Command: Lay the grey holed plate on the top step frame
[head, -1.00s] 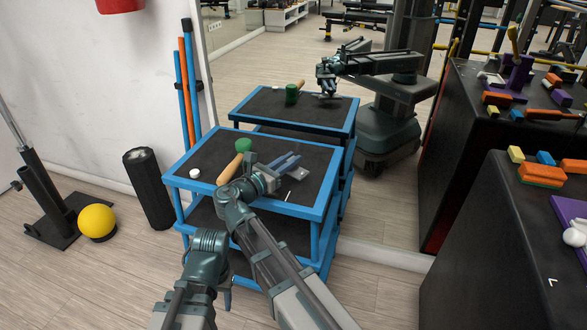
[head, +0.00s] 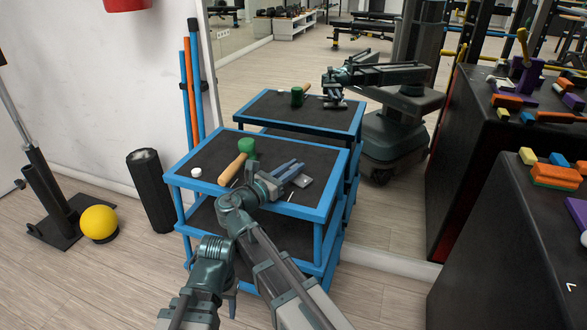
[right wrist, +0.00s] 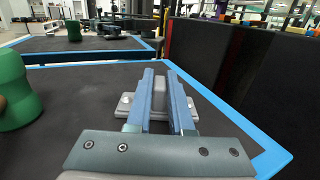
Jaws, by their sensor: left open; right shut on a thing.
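The grey holed plate (head: 303,181) is in my right gripper (head: 292,171), over the right part of the black top of the blue-edged step frame (head: 215,187). In the right wrist view, the grey plate (right wrist: 124,104) shows beyond and to both sides of the shut fingers (right wrist: 160,90), with a hole on each side. I cannot tell whether it touches the top. My left gripper (head: 232,300) hangs low in front of the frame, beside its lower part. It is partly hidden by my arms and is empty as far as I see.
A green-headed mallet (head: 247,147) with a wooden handle lies left of my right gripper. A white round piece (head: 196,172) is near the left edge. A mirror behind reflects the frame and my arm. A black cabinet (head: 500,240) stands at right.

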